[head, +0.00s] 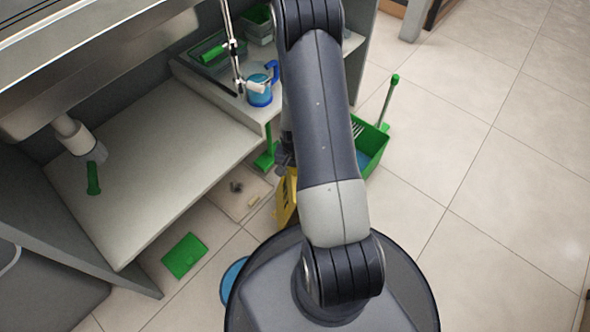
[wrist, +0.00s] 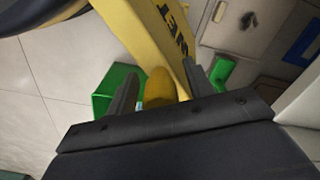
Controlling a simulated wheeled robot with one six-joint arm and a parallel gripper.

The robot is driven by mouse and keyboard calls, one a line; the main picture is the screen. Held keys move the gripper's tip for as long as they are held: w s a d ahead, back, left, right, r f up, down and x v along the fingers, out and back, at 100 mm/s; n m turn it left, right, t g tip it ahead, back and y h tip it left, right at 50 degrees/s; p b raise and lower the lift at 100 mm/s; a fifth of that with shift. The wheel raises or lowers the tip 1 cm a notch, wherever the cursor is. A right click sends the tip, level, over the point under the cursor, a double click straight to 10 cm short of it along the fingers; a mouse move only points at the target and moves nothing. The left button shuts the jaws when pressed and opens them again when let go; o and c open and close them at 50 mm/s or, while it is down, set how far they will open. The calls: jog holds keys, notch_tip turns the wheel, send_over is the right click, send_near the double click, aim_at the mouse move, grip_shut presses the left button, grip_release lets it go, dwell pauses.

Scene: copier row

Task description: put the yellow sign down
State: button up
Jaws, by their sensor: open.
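The yellow sign (head: 285,202) shows in the head view just left of my arm, close to my base; my arm hides much of it. In the wrist view the sign (wrist: 150,30) runs up from between my fingers, with dark letters on its face. My gripper (wrist: 160,72) is open, with one finger on each side of a rounded yellow part. I cannot tell whether a finger touches it. In the head view my gripper is mostly hidden behind my arm. Whether the sign's feet rest on the floor is not clear.
A green bucket (head: 372,148) with a handled tool stands right of my arm. A green cloth (head: 185,256) and a blue round thing (head: 233,276) lie on the floor at left. The tiled floor at right is clear.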

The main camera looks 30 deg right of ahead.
notch_tip(320, 180, up, 12)
jog(key=p, duration=0.4)
jog(key=shift+r+p, duration=0.15)
jog(key=shift+p, duration=0.2)
